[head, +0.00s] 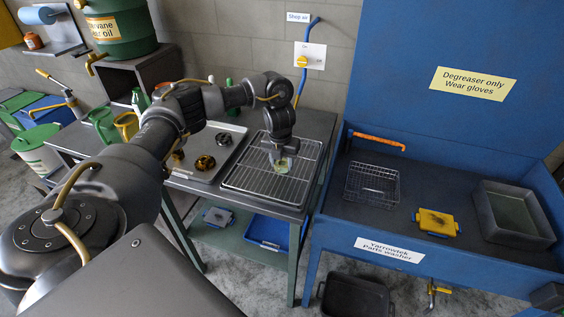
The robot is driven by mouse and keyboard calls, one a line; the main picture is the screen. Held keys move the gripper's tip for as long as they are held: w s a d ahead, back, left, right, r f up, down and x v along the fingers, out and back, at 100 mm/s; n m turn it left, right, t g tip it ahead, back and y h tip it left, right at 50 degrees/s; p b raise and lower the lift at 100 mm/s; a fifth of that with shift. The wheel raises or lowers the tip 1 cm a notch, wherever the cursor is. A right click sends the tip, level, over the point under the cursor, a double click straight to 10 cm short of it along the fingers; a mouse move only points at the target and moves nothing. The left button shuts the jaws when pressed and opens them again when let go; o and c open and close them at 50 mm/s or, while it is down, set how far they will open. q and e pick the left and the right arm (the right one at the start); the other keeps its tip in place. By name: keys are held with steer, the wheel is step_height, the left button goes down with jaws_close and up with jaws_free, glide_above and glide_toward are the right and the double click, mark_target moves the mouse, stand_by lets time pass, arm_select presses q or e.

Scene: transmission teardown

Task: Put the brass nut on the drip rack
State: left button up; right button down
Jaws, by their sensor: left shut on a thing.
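The drip rack (244,180) is a wire grid over a shallow tray on the right part of the steel bench. My left gripper (283,157) points down over the middle right of the rack and is shut on a small pale yellowish piece, which looks like the brass nut (281,167). The piece is at or just above the wires; I cannot tell whether it touches them. The gripper hides part of it. My right gripper is not in view.
A metal tray (208,178) left of the rack holds several small parts, including a brassy one (205,163) and a dark ring (223,139). The blue parts washer (440,262) stands to the right, with a wire basket (372,184). The rack's front wires are clear.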

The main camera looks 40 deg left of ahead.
mark_target(281, 167)
arm_select(q)
steer(key=o, duration=1.3)
steer(key=shift+f, duration=0.1)
steer(key=shift+r, duration=0.4)
steer(key=r, duration=0.3)
steer(key=s+r+p, duration=0.1)
steer(key=r, duration=0.7)
steer(key=shift+s+d+r, duration=0.15)
steer(key=shift+d+r, duration=0.1)
